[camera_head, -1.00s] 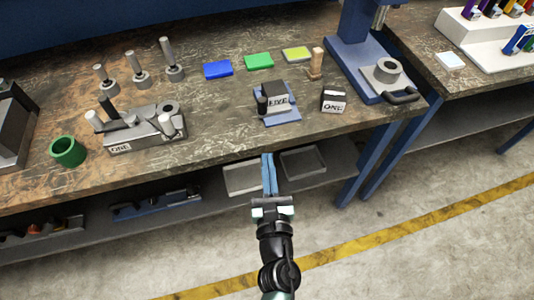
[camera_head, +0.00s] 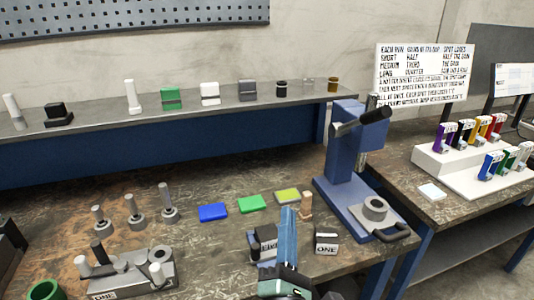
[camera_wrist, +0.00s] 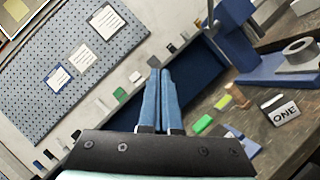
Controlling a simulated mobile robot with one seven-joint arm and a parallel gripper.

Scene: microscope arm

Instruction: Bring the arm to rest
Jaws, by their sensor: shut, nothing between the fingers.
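My gripper (camera_head: 288,212) shows at the lower middle of the head view, with its two blue fingers together and pointing up. In the wrist view my gripper (camera_wrist: 160,74) is also shut, with nothing between the fingers. Beyond the fingertips the wrist view shows the shelf front and the wall. Whether the fingers touch anything cannot be told, but no contact shows.
A blue press (camera_head: 350,150) stands right of my gripper, with a block marked ONE (camera_head: 326,240) before it. Blue, green and yellow pads (camera_head: 250,202) and a wooden peg (camera_head: 306,204) lie behind. A raised shelf (camera_head: 190,112) runs along the back. Several posts stand at left.

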